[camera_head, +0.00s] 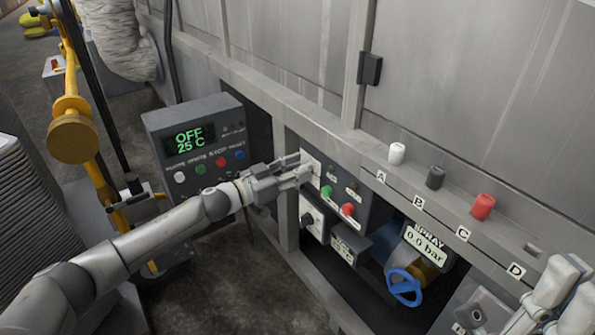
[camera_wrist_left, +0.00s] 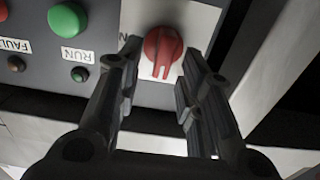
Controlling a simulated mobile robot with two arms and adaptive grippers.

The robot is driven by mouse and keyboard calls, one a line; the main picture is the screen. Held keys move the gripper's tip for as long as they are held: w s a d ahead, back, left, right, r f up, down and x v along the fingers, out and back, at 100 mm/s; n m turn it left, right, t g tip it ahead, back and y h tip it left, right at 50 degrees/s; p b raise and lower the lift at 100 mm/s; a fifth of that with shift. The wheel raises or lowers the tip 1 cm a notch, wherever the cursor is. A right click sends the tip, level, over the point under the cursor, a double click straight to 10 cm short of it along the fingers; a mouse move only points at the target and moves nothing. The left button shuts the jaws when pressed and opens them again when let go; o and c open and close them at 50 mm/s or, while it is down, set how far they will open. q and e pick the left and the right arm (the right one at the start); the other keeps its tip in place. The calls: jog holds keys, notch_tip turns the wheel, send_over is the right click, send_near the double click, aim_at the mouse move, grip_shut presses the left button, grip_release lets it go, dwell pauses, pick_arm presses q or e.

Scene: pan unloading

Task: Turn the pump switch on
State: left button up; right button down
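A red rotary switch (camera_wrist_left: 163,50) sits on a white plate (camera_wrist_left: 200,20) in the left wrist view, beside a partly hidden label whose letter N shows. My left gripper (camera_wrist_left: 165,62) is open, with one finger on each side of the red switch; I cannot tell whether they touch it. In the head view my left gripper (camera_head: 303,169) reaches the white plate on the panel and largely hides that switch. My right gripper (camera_head: 565,290) shows only in part at the lower right; its opening is unclear. No readable label names the pump.
Green (camera_head: 326,191) and red (camera_head: 347,209) buttons sit close by. A black rotary switch (camera_head: 307,220) is below. A controller box (camera_head: 194,140) reads OFF 25 C. A blue valve wheel (camera_head: 403,287) and SPRAY gauge (camera_head: 425,243) stand right. White, black and red caps line the ledge.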

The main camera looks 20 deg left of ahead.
pick_arm(q)
jog(key=shift+d, duration=0.1)
jog(key=shift+c, duration=0.4)
grip_shut()
